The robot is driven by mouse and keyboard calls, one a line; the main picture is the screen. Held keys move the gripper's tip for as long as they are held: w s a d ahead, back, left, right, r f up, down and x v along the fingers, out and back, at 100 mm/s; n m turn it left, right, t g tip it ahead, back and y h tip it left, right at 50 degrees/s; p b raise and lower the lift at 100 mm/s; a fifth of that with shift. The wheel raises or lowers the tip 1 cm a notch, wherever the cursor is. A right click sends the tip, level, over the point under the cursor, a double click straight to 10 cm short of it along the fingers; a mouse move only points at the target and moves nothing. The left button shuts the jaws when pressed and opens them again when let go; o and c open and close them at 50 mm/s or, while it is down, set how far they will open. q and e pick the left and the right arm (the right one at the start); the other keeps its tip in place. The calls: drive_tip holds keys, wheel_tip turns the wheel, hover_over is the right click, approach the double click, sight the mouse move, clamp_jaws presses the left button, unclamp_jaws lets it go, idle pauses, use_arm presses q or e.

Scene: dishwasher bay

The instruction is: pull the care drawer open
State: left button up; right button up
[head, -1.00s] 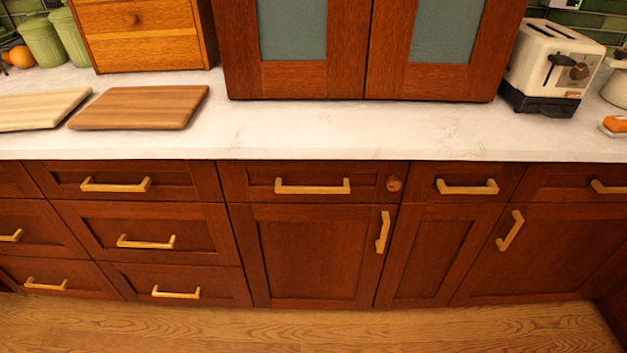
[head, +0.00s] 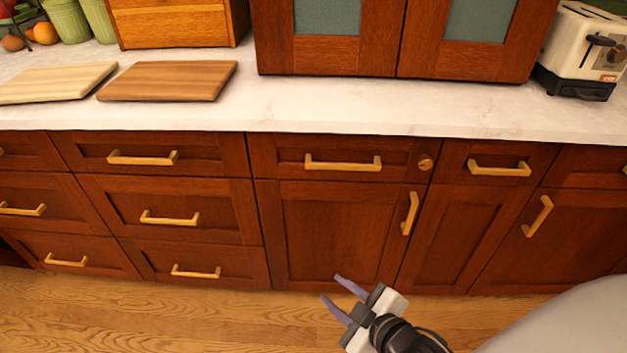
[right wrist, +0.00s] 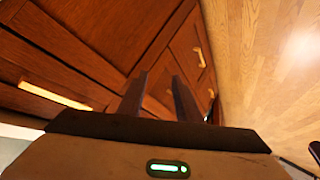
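Several wooden drawers with brass bar handles run under the counter, all closed; no label tells me which is the care drawer. My left gripper is out of view.
A cabinet door (head: 335,235) with an upright handle (head: 410,213) is below the top middle drawer. More drawers (head: 170,205) are on the left. The counter (head: 300,112) holds cutting boards (head: 168,80) and a toaster (head: 582,50). The wood floor (head: 150,315) in front is clear.

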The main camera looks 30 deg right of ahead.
drive_tip(key=w+d+r+n+t+h+b, duration=0.2)
drive_tip(key=w+d+r+n+t+b, duration=0.25)
drive_tip(key=w+d+r, duration=0.3)
drive_tip(key=n+t+h, duration=0.1)
drive_tip(key=n+t, duration=0.1)
drive_tip(key=n, duration=0.3)
approach(344, 168)
drive_tip(key=shift+g, duration=0.25)
drive_tip(key=w, duration=0.5)
drive_tip(key=w+d+b, duration=0.1)
drive_tip(key=w, duration=0.1)
drive_tip(key=shift+w+r, duration=0.25)
drive_tip(key=shift+w, duration=0.45)
drive_tip(key=shift+c, duration=0.2)
drive_tip(key=c, duration=0.7)
clamp_jaws()
